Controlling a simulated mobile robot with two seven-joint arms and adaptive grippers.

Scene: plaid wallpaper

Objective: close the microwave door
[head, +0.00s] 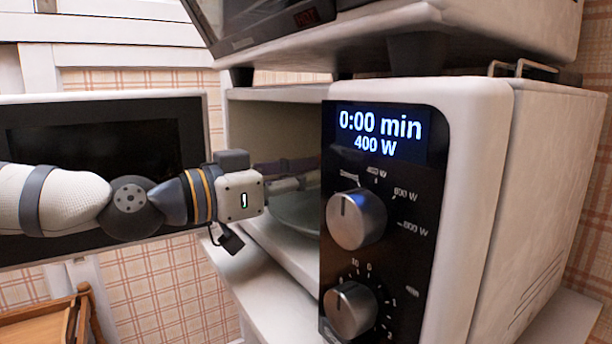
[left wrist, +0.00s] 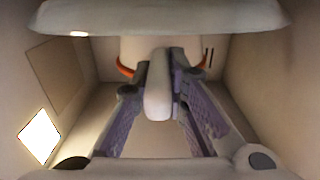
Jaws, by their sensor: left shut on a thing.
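The microwave (head: 487,130) stands on a white surface at the right of the head view. Its door (head: 190,108) is swung wide open to the left, with a dark window, partly behind my left arm. My left gripper (head: 300,182) reaches into the open cavity. In the left wrist view my left gripper (left wrist: 157,75) has its purple-padded fingers closed on a pale, upright handle-like piece (left wrist: 156,98). A pale body with orange edging shows behind it; I cannot tell exactly what it is. A round turntable (head: 297,213) shows below the gripper, partly hidden by the control panel.
The control panel (head: 385,205) reads 0:00 min and 400 W. Another appliance (head: 370,35) stands on top of the microwave. A wooden piece of furniture (head: 45,318) is low at the left. Plaid wall shows below the door.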

